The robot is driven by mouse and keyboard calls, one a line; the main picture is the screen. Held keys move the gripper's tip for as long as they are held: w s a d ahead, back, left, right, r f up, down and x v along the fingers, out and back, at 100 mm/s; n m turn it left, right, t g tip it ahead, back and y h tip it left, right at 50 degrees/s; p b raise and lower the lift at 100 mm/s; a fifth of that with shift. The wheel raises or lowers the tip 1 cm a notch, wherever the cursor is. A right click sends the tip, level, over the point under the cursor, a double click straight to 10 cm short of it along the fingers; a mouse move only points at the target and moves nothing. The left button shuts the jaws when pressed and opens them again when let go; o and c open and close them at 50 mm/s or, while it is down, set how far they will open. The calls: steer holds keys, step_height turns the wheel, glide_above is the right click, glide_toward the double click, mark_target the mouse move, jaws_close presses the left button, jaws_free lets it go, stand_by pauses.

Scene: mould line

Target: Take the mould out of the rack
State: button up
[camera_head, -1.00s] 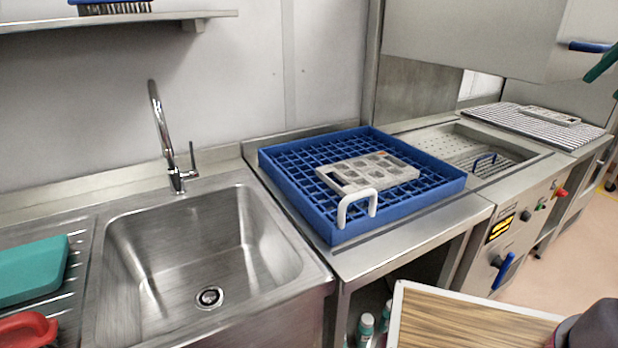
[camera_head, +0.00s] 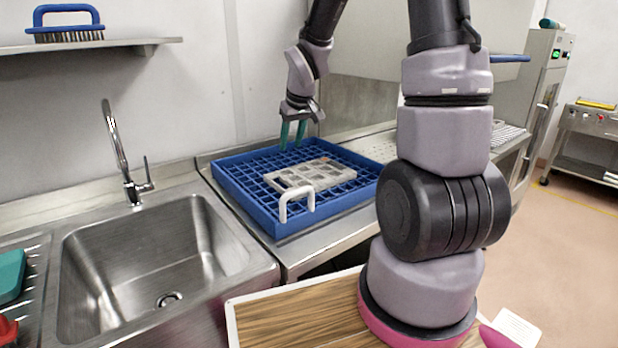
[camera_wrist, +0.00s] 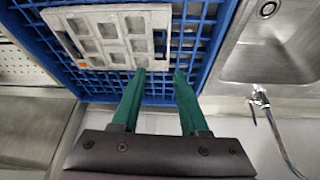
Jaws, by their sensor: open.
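The rack stands on the steel counter beside the sink. My gripper (camera_head: 293,146) hangs over the far part of the rack, its two green fingers pointing down, open and empty. In the wrist view the mould (camera_wrist: 112,38) is ahead of the fingers (camera_wrist: 160,80), one fingertip close to its edge; whether they touch cannot be told. The handle is out of the wrist view.
A steel sink (camera_head: 150,255) with a tall tap (camera_head: 122,160) is left of the rack. A shelf (camera_head: 90,46) holds a blue-handled brush (camera_head: 66,24). A wooden-topped surface (camera_head: 290,318) is at the front. My arm hides part of the right counter.

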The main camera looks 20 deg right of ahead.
steer(key=n, duration=0.1)
glide_toward(277, 184)
steer(key=shift+w+d+f+g+y, duration=0.15)
steer(key=shift+w+f, duration=0.1)
steer(key=shift+f, duration=0.35)
steer(key=shift+w+a+f+g+y, duration=0.15)
steer(key=shift+w+f, duration=0.15)
steer(key=shift+f, duration=0.3)
steer(key=shift+x, duration=3)
steer(key=shift+w, duration=0.15)
jaws_close()
steer(key=shift+r, duration=0.1)
